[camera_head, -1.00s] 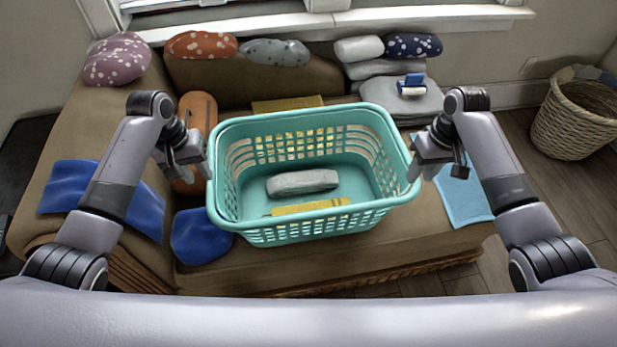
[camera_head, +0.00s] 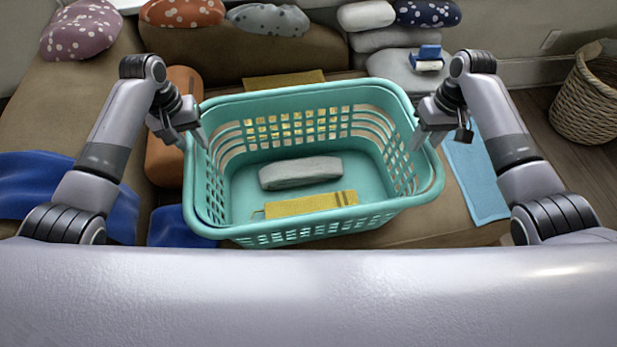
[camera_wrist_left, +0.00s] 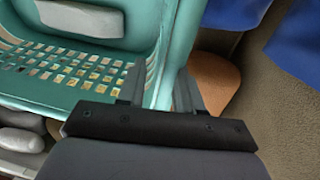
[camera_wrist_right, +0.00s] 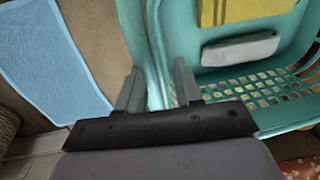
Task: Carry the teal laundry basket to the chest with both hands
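The teal laundry basket (camera_head: 285,232) stands upright on the brown sofa seat. It holds a grey rolled item (camera_head: 300,171) and a yellow folded cloth (camera_head: 310,204). My left gripper (camera_head: 190,140) is at the basket's left rim; in the left wrist view its fingers (camera_wrist_left: 158,90) are apart, with the rim (camera_wrist_left: 178,35) between them. My right gripper (camera_head: 430,140) is at the right rim; in the right wrist view its fingers (camera_wrist_right: 158,88) are spread around the rim (camera_wrist_right: 155,40). Finger contact with the rim is not clear. I cannot make out the chest.
Blue cloths (camera_head: 65,187) lie left of the basket and an orange bolster (camera_head: 170,150) close to its left side. A light blue towel (camera_head: 475,180) lies to the right. Patterned cushions (camera_head: 85,30) line the back. A wicker basket (camera_head: 588,100) stands on the floor at right.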

